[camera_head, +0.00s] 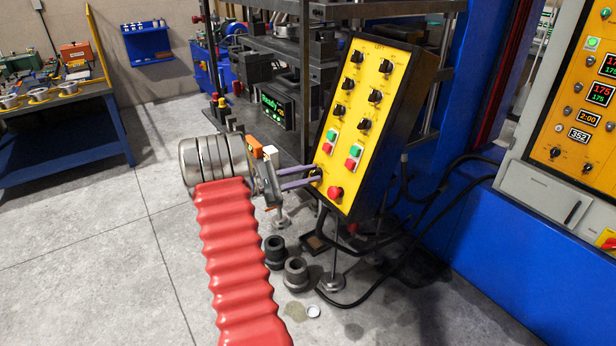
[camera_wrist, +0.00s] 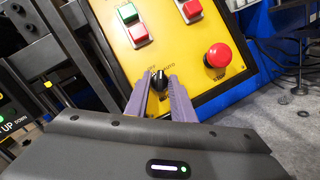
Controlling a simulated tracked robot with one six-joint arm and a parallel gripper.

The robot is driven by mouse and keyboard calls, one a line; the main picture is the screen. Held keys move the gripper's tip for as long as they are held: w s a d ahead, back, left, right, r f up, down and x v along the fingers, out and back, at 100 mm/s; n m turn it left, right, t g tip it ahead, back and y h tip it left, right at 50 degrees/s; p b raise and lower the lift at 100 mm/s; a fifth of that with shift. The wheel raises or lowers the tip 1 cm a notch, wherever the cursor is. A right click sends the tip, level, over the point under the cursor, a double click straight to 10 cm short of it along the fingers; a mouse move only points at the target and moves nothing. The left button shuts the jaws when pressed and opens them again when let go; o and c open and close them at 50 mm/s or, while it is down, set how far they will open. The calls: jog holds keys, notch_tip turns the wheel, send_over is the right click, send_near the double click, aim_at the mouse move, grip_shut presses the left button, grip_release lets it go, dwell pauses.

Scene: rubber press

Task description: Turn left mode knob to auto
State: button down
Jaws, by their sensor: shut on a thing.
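The yellow control panel (camera_head: 327,130) stands tilted on a post. The left mode knob (camera_wrist: 158,78) is black and sits at the panel's lower left, left of the red mushroom button (camera_wrist: 217,56). The wrist view shows lettering above the knob, with AUTO to its right. My gripper (camera_head: 316,177) reaches the panel from the left. In the wrist view its two purple fingers are shut on the knob, one on each side. The fingers hide part of the knob, and its exact pointing direction is hard to tell.
Green and red push buttons (camera_wrist: 133,24) sit just above the knob. The red mushroom button is close to the right finger. Dark cylindrical parts (camera_head: 296,272) and cables lie on the floor below the panel. A press frame with a lit display (camera_head: 277,109) stands behind.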

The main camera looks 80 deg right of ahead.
jog(key=shift+m+y, duration=0.4)
jog(key=shift+m, duration=0.4)
jog(key=shift+f+m, duration=0.1)
jog(key=shift+m, duration=0.5)
jog(key=c, duration=1.9)
grip_release()
jog(key=shift+o, duration=0.2)
jog(key=shift+w, duration=0.1)
jog(key=v, duration=1.3)
jog(key=shift+w, duration=0.45)
